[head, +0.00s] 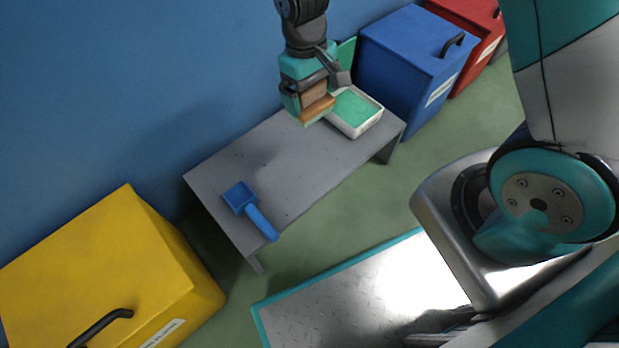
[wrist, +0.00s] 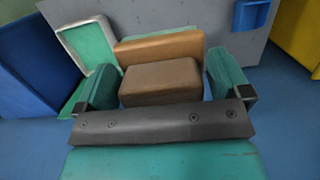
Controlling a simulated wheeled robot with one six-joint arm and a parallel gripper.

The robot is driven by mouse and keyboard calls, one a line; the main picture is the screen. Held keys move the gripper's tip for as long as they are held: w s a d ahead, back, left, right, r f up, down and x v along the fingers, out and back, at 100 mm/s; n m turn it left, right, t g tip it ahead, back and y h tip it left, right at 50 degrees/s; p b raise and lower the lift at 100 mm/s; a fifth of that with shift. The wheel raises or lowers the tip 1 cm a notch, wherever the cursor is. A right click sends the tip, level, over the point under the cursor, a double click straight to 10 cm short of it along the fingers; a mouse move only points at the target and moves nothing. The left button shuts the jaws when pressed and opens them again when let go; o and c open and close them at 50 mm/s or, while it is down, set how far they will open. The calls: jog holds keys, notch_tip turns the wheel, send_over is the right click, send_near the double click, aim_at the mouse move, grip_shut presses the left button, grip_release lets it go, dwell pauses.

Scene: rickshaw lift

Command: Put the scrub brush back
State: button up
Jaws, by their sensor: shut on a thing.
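The scrub brush (head: 317,106) has a brown wooden block body. My gripper (head: 308,95) is shut on it and holds it over the far part of the grey bench, just left of a white tray (head: 361,128) with a green lining. In the wrist view the brush (wrist: 160,82) sits between the two teal fingers of my gripper (wrist: 162,84). The tray (wrist: 108,30) shows there just beyond the brush at upper left. The gap between brush and bench is hard to judge, and the brush's underside is hidden.
The grey bench (head: 270,155) stands against the blue wall. A blue scoop (head: 249,210) lies at its near end. A blue bin (head: 405,60) and a red bin (head: 470,22) stand at the right; a yellow bin (head: 110,265) stands at the left. The bench's middle is clear.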

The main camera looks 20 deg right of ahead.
jog(key=shift+s+a+f+b, duration=0.1)
jog(key=shift+a+f+b, duration=0.05)
jog(key=shift+f+b, duration=0.45)
notch_tip(320, 180, down, 20)
jog(key=b, duration=1)
jog(key=shift+r, duration=0.35)
jog(key=o, duration=0.5)
jog(key=shift+c, duration=0.2)
jog(key=s+a+r+y+p, duration=0.1)
jog(key=r+p, duration=0.2)
jog(key=r, duration=0.6)
jog(key=s+a+r+n+t+y+p, duration=0.1)
jog(key=s+r+p, duration=0.1)
jog(key=r, duration=0.7)
jog(key=s+a+r+p, duration=0.1)
jog(key=a+r+p, duration=0.15)
jog(key=r, duration=0.55)
jog(key=s+r+n+y, duration=0.2)
jog(key=s+r, duration=0.8)
jog(key=s, duration=0.4)
jog(key=shift+a+n+t+y, duration=0.15)
jog(key=shift+n+t+y, duration=0.15)
jog(key=shift+t+y, duration=0.1)
